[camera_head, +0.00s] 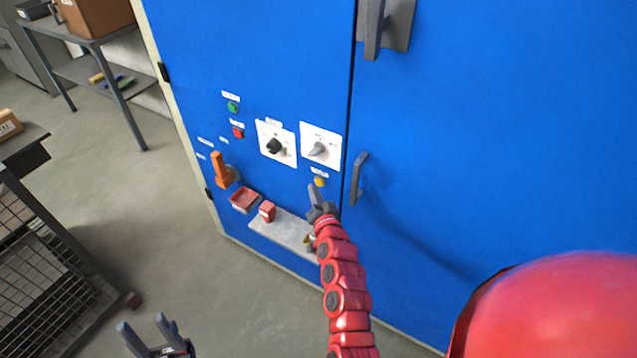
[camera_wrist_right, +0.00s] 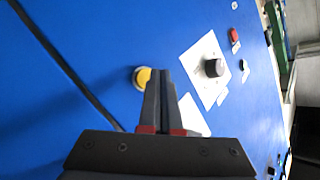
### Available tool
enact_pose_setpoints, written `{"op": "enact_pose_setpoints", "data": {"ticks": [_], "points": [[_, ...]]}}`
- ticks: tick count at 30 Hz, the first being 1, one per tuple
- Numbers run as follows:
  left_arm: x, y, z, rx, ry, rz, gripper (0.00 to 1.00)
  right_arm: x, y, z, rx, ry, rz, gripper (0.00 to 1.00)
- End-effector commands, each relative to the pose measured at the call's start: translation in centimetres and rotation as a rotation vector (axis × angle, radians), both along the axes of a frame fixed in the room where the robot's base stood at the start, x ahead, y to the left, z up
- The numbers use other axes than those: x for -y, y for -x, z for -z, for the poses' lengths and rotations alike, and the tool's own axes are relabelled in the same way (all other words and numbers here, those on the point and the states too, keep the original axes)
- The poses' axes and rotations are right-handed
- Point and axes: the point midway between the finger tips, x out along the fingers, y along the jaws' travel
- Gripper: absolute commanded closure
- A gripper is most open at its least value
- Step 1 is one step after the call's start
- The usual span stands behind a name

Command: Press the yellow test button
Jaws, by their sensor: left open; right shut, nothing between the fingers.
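The yellow test button (camera_head: 320,182) is on the blue cabinet front, below the grey-knob switch plate and left of the door seam. It also shows in the right wrist view (camera_wrist_right: 141,77), partly covered by the fingers. My right gripper (camera_head: 314,190) is shut and empty, with its fingertips close to the button. In the right wrist view its fingertips (camera_wrist_right: 160,72) appear just beside the button; I cannot tell whether they touch it. My left gripper (camera_head: 146,326) is open and empty at the bottom left, low over the floor and away from the cabinet.
Near the button are a black knob (camera_head: 274,146), a grey knob (camera_head: 318,149), a green button (camera_head: 233,106), a red button (camera_head: 238,132), an orange handle (camera_head: 222,172) and a door handle (camera_head: 358,178). A shelf (camera_head: 275,229) juts out below. A wire cart (camera_head: 45,270) stands left.

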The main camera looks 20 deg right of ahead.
Motion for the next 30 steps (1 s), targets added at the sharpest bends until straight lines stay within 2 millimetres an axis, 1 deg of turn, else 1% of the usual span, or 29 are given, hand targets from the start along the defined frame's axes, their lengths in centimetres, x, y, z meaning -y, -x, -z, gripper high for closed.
{"op": "enact_pose_setpoints", "data": {"ticks": [6, 16, 30], "points": [[0.00, 0.00, 0.67, 0.000, 0.000, 0.000, 0.50, 0.60, -0.41, 0.11, 0.000, 0.000, 0.001, 1.00], [0.00, 0.00, 0.60, 0.000, 0.000, 0.000, 0.50, 0.63, -0.46, -0.01, 0.001, 0.000, 0.001, 1.00], [0.00, -0.01, 0.99, 0.000, 0.000, 0.000, 0.50, 1.03, -0.77, -0.02, 0.002, 0.000, 0.001, 1.00]]}}
